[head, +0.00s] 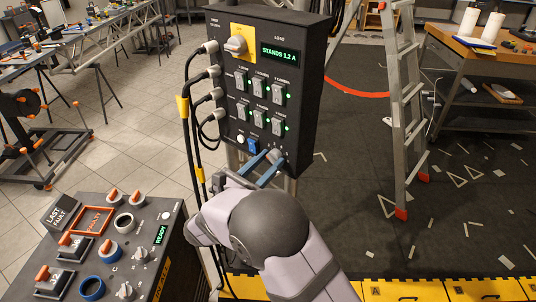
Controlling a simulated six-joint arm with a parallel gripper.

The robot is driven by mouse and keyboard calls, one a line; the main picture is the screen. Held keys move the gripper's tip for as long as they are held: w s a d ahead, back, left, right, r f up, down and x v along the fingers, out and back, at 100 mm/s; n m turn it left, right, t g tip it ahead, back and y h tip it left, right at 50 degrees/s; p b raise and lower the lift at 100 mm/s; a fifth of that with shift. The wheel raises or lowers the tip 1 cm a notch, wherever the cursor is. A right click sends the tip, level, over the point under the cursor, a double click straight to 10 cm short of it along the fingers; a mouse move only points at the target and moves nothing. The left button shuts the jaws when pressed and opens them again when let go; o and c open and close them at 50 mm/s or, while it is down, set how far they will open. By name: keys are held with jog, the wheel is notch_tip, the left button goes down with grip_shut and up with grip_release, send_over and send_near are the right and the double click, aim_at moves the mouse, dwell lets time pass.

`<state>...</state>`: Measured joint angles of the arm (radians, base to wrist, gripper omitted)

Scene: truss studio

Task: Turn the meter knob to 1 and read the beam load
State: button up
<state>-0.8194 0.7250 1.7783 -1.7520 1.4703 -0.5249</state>
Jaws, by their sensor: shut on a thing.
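The black meter box (218,100) stands upright in the middle of the head view. My gripper (272,160), with two blue fingers, is shut on this knob from the front, one finger on each side. The knob's pointer is partly hidden by the fingers, so its setting cannot be told. A larger grey knob (236,45) sits on a yellow plate at the box's upper left.
Several switches (260,83) with green lights fill the box's middle; a blue rocker (253,146) is left of the gripped knob. Black cables (187,75) hang on its left side. A control console (140,235) stands lower left, a ladder (407,110) right.

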jog(key=n+p, duration=0.4)
jog(key=shift+n, duration=0.3)
jog(key=shift+f+n+g+p, duration=0.1)
jog(key=shift+n+g+p, duration=0.2)
jog(key=shift+n+p, duration=1.3)
jog(key=shift+n, duration=0.3)
jog(key=o, duration=1)
jog(key=shift+a, duration=0.1)
jog(key=b+v, duration=0.3)
jog(key=v, duration=0.4)
jog(key=shift+s, duration=0.15)
